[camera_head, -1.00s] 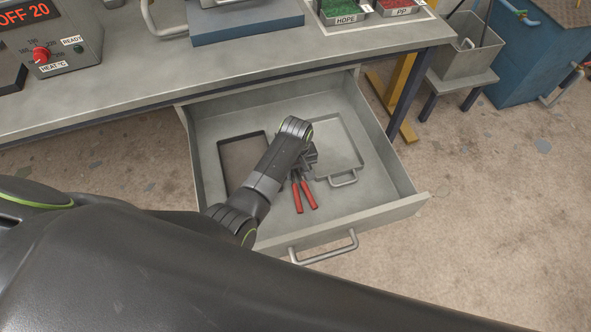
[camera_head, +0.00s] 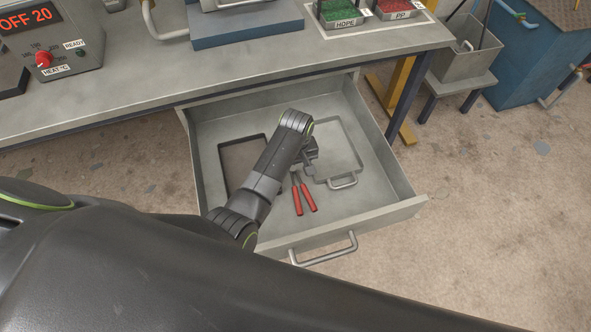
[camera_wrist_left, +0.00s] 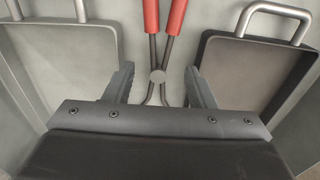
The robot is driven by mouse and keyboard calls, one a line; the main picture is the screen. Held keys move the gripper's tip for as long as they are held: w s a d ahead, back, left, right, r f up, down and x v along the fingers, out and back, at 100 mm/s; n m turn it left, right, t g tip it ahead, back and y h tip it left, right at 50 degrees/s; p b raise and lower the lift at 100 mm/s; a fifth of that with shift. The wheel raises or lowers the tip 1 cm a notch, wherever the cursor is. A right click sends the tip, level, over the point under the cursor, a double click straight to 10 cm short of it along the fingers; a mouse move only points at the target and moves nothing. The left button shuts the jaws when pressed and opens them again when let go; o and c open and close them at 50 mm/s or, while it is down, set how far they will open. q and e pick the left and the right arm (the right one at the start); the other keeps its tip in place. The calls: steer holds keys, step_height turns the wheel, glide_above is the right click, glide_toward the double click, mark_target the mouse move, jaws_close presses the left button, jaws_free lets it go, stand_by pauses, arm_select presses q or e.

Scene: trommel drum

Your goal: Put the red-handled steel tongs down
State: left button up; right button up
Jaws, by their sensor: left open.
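The red-handled steel tongs (camera_head: 304,194) lie in the open drawer (camera_head: 365,206), between two shallow trays, with their red handles toward the drawer front. In the left wrist view the tongs (camera_wrist_left: 162,40) show their red handles at the top and a round pivot between my fingers. My left gripper (camera_head: 306,160) is over the drawer, at the steel end of the tongs. In the left wrist view the left gripper (camera_wrist_left: 160,84) is open, with a finger on each side of the tongs and a gap to both. The tongs' far tips are hidden. My right gripper is not in view.
A dark shallow tray (camera_head: 221,165) lies left of the tongs and a grey tray with a handle (camera_head: 343,182) lies right. The drawer handle (camera_head: 325,250) is at the front. The bench top (camera_head: 150,75) overhangs the drawer's back. The drawer's right side has bare floor.

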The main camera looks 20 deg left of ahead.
mark_target(296, 177)
arm_select(q)
step_height(296, 177, up, 8)
steer(key=p, duration=0.1)
stand_by(0.6)
steer(key=shift+s, duration=0.1)
